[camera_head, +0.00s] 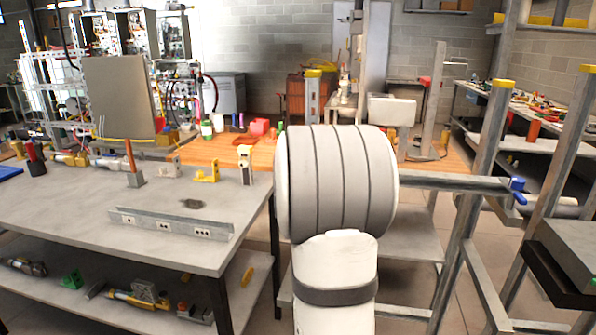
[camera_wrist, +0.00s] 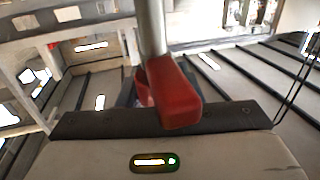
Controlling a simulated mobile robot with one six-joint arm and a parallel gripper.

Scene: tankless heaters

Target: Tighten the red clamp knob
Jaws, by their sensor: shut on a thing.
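The red clamp knob (camera_wrist: 176,92) is large in the middle of the wrist view, at the end of a grey metal rod (camera_wrist: 151,28) that comes down from the top edge. My gripper (camera_wrist: 158,95) is at the knob and shut on it. Dark finger parts show only in slivers on either side of the knob, and the knob hides most of them. In the head view my arm fills the middle and my gripper cannot be made out. A small red piece (camera_head: 425,81) sits on a grey upright right of my arm; I cannot tell whether it is the same knob.
A grey workbench (camera_head: 70,210) with tools, fittings and a metal channel (camera_head: 170,225) stands at left. A wooden-topped table (camera_head: 215,150) is behind it. Grey frame posts with yellow caps (camera_head: 503,84) and a bar with a blue handle (camera_head: 517,190) stand close at right.

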